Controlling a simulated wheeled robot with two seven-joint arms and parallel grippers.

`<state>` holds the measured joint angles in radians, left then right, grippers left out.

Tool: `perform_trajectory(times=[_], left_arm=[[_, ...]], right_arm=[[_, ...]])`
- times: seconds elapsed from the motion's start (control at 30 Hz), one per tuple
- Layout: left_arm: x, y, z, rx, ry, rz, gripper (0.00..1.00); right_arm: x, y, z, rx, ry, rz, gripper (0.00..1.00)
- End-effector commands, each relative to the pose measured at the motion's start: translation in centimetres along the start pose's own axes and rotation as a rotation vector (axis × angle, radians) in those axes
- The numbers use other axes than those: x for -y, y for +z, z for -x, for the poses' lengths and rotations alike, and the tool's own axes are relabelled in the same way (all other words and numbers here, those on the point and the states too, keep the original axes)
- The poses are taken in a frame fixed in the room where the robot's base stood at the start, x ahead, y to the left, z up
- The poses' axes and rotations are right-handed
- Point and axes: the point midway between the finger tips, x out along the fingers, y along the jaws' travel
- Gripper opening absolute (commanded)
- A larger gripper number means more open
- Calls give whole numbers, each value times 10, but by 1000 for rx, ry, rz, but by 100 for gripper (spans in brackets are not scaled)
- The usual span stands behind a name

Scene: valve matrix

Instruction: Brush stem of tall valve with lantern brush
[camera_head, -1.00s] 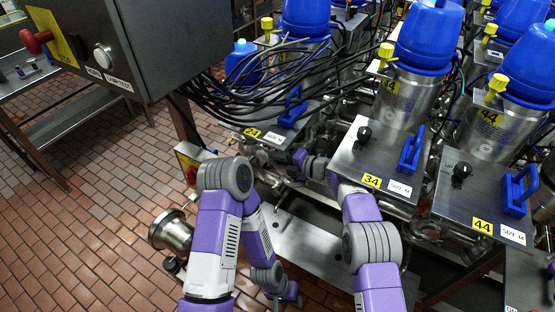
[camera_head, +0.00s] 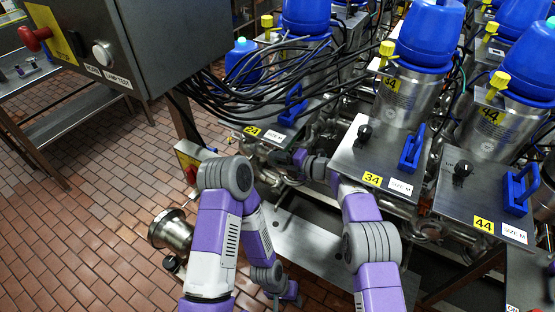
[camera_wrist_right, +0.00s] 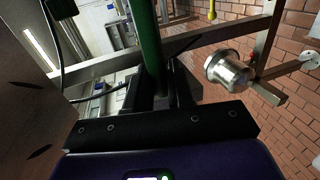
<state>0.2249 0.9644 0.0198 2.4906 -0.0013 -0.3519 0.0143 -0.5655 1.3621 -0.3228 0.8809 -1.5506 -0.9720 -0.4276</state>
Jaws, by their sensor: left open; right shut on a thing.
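My right gripper (camera_head: 299,157) is among the pipework below the plate marked 24, mostly hidden at this angle. In the right wrist view its dark jaws (camera_wrist_right: 160,100) are shut on a green rod (camera_wrist_right: 148,45), seemingly the brush handle. The rod runs up out of the picture, and no bristles show. My left gripper (camera_head: 288,292) hangs low over the floor, small and partly hidden by its arm; it holds nothing visible. Steel valves with blue tops (camera_head: 430,35) stand at the right. I cannot tell which one is the tall valve or see its stem.
Black cables (camera_head: 250,95) hang over the pipework. Steel plates marked 34 (camera_head: 350,150) and 44 (camera_head: 460,200) bear blue handles. A grey control box (camera_head: 165,40) is at upper left. A steel cylinder (camera_head: 172,232) is left of my arms, also in the right wrist view (camera_wrist_right: 230,72). Tiled floor is open at left.

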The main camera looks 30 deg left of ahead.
Motion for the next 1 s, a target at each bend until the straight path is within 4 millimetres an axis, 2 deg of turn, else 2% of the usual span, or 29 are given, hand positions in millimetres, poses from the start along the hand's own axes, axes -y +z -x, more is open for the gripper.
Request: perform_trajectory(times=[0.37,0.8,1.0], left_arm=[[0,0,0,0,0,0,43],[-2,0,6,0,0,0,43],[-2,0,4,0,0,0,43]], right_arm=[[-4,-14,1,0,1,1,0],[-8,2,2,0,1,2,0],[-7,0,2,0,1,0,0]])
